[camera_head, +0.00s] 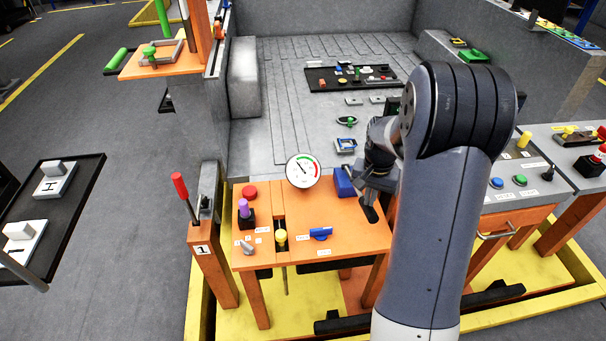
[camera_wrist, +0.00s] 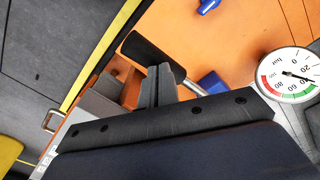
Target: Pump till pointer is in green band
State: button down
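The round white pressure gauge (camera_head: 303,170) stands at the back edge of the orange table. In the wrist view the gauge (camera_wrist: 291,74) reads in bar, with green and red bands; its dark pointer lies near 40, outside the green band. A pump lever with a black grip (camera_wrist: 147,47) and silver rod slants across the wrist view. My gripper (camera_wrist: 160,72) has its fingers close together, overlapping the grip in the picture; whether they touch it is unclear. In the head view my gripper (camera_head: 374,186) is at the table's right, beside a blue block (camera_head: 343,183); my arm hides the lever.
The orange table (camera_head: 345,250) also carries a red button (camera_head: 249,192), a purple-topped knob (camera_head: 243,208), a yellow knob (camera_head: 281,238) and a blue valve handle (camera_head: 320,233). A red-handled lever (camera_head: 181,187) stands at left. A second control table (camera_head: 520,195) is at right.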

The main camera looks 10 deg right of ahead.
jog(key=shift+s+f+b, duration=0.1)
jog(key=shift+f+b, duration=0.35)
jog(key=shift+f, duration=0.45)
notch_tip(320, 180, up, 8)
jog(key=w+p, duration=0.1)
jog(key=p, duration=0.5)
jog(key=shift+w, duration=0.3)
jog(key=shift+r, duration=0.1)
